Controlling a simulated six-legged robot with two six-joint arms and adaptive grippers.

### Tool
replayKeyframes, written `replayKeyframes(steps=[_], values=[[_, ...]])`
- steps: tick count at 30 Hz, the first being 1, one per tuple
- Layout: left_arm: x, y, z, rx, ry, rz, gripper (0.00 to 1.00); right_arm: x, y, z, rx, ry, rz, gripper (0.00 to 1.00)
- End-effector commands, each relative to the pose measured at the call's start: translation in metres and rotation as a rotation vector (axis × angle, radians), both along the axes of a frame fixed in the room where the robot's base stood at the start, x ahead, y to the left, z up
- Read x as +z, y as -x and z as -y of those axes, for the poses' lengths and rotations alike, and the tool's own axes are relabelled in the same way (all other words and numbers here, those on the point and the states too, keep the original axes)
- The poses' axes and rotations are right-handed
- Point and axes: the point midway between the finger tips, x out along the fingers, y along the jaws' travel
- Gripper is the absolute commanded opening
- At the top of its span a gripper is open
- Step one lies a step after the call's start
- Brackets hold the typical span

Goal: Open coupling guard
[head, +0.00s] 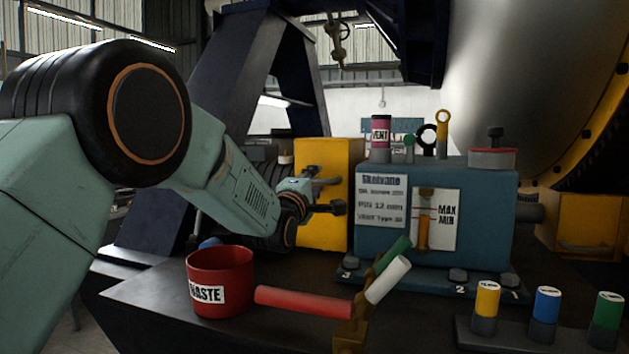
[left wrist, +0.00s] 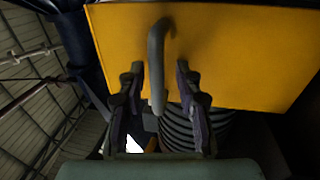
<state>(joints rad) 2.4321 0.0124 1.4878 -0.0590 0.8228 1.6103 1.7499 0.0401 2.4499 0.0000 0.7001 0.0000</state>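The yellow coupling guard (head: 336,230) stands left of the teal housing, its front face toward me. It also fills the upper part of the left wrist view (left wrist: 235,50). A grey bar handle (left wrist: 156,62) sticks out from the guard. My left gripper (head: 328,194) is at the guard's front. In the left wrist view its two fingers (left wrist: 158,80) are apart, one on each side of the handle, with gaps visible on both sides. The guard looks closed. My right gripper is not in view.
The teal housing (head: 470,195) stands close to the guard's right. A red waste cup (head: 221,268) stands on the dark bench below my left arm. Several coloured capped containers (head: 545,315) stand at right.

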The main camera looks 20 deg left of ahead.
Motion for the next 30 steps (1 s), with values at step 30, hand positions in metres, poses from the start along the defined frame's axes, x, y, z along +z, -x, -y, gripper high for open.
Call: replayKeyframes(steps=[30], values=[[-0.0004,-0.0022,0.0003,0.0,0.0,-0.001,0.0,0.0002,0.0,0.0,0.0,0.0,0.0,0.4]])
